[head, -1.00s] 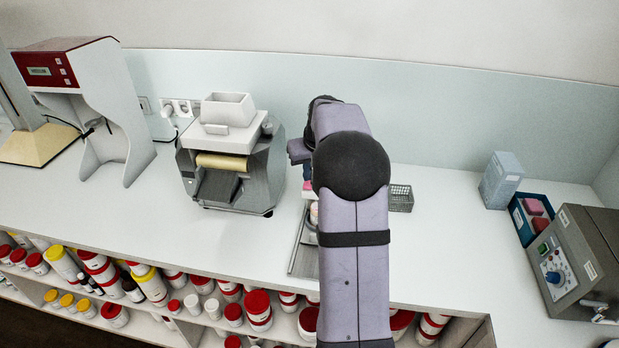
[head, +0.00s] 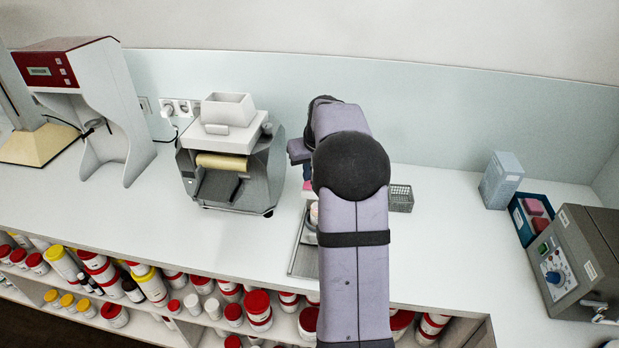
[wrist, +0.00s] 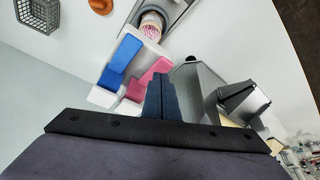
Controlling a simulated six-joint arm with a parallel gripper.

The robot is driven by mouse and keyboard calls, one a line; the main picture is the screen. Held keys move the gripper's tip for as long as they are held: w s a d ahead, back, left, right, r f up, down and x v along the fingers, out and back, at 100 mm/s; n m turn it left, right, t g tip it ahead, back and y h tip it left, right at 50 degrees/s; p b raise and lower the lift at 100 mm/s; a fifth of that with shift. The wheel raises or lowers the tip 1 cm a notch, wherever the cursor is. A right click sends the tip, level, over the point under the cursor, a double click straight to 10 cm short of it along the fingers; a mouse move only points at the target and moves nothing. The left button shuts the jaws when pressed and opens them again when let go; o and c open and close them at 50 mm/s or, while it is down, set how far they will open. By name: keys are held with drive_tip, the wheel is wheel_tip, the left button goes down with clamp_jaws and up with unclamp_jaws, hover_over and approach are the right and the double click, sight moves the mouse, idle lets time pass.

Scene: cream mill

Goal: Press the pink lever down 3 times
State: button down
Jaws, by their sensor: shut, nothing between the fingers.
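The pink lever (wrist: 147,79) shows in the wrist view, beside a blue lever (wrist: 121,66) on a white base (wrist: 104,97). In the head view only a small bit of pink (head: 308,187) shows left of my arm. My gripper (wrist: 162,78) is shut and empty. In the wrist view its dark fingertips overlap the right edge of the pink lever; whether they touch it I cannot tell. In the head view my arm hides most of the lever unit and the fingers.
A grey mill (head: 232,165) stands left of my arm. A cup with pink contents (wrist: 152,25) sits on a tray (head: 303,262) by the levers. A grey wire basket (head: 400,198) stands right of my arm.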

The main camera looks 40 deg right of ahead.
drive_tip(key=shift+f+b, duration=0.7)
drive_tip(key=shift+f, duration=0.3)
idle(0.4)
drive_tip(key=shift+r+p, duration=2.85)
drive_tip(key=shift+r, duration=0.75)
